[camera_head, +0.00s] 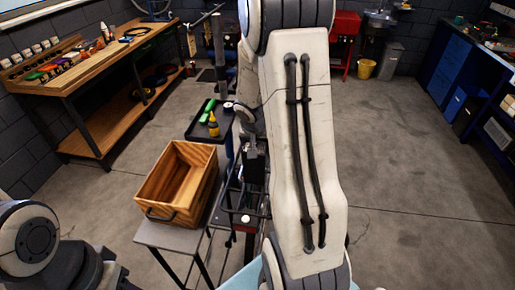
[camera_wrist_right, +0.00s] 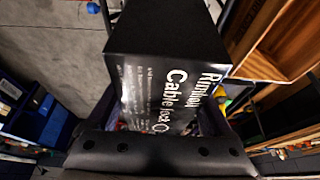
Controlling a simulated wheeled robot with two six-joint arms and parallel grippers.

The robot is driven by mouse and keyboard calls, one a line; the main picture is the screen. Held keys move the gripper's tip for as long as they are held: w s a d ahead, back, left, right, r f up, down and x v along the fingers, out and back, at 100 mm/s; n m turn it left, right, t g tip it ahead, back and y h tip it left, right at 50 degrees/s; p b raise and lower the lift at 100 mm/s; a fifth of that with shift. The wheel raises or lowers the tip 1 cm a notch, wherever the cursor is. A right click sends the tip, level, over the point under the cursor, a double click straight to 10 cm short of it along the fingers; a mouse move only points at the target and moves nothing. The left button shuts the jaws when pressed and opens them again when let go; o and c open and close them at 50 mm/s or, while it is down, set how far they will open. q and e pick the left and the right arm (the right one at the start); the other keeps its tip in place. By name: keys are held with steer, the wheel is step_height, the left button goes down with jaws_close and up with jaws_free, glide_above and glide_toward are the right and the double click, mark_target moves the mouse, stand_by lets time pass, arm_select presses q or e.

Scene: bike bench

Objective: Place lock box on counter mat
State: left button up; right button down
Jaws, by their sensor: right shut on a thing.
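The lock box is a black carton (camera_wrist_right: 150,40) with white lettering, including "Cable lock", and it fills the middle of the right wrist view. My right gripper (camera_wrist_right: 160,105) is shut on it, with its dark fingers at the carton's two sides. In the head view my large white right arm covers the middle, and I cannot make out the box there. Dark parts of my left arm's end (camera_head: 100,270) show at the lower left; its fingertips cannot be made out. I cannot identify the counter mat in either view.
An open wooden crate (camera_head: 158,211) stands on a small grey table (camera_head: 170,237) left of my right arm. A tool tray (camera_head: 200,132) with bottles is behind it. A wooden workbench (camera_head: 75,78) stands at the left, blue cabinets (camera_head: 448,66) at the right. The right floor is clear.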

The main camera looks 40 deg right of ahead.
steer(key=shift+f, duration=0.1)
jaws_free()
steer(key=shift+r, duration=0.2)
steer(key=v, duration=1)
steer(key=shift+s+a+r+p, duration=0.1)
steer(key=shift+r+p, duration=0.15)
steer(key=shift+p, duration=0.1)
steer(key=shift+s+a+r, duration=0.2)
steer(key=shift+a+r, duration=0.1)
steer(key=shift+r, duration=0.3)
